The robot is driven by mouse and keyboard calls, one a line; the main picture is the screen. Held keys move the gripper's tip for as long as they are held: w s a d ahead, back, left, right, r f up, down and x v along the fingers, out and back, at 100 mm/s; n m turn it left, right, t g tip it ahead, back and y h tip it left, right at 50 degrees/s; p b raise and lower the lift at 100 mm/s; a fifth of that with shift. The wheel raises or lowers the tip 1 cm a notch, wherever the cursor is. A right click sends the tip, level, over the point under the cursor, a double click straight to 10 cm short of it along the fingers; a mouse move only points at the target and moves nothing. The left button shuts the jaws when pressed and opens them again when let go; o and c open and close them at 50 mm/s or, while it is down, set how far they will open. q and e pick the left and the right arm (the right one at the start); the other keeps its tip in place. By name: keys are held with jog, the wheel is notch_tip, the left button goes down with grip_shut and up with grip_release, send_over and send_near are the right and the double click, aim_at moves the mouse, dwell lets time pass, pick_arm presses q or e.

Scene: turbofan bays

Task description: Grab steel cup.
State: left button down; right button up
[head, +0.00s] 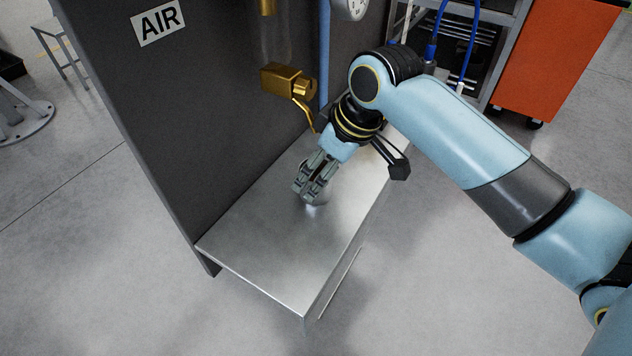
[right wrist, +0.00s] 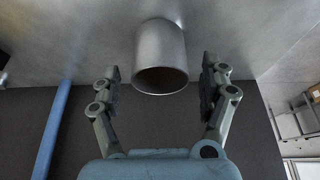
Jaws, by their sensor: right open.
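The steel cup (right wrist: 160,50) shows in the right wrist view, between and a little beyond the two fingers, with its dark open mouth towards the camera. It stands on the steel shelf (head: 285,245). In the head view the cup is mostly hidden by my right gripper. My right gripper (head: 308,192) is low over the shelf at the cup. In the right wrist view my right gripper (right wrist: 160,88) is open, with one finger on each side of the cup and a visible gap to each. My left gripper is not in view.
A dark panel with an AIR sign (head: 158,22) rises behind the shelf. A brass valve (head: 285,80) and a blue pipe (head: 323,50) are on it near my right wrist. An orange cabinet (head: 555,60) stands at the back right. The shelf's front part is bare.

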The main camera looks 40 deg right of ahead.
jog(key=shift+x, duration=1.15)
jog(key=c, duration=1.4)
jog(key=shift+r, duration=0.15)
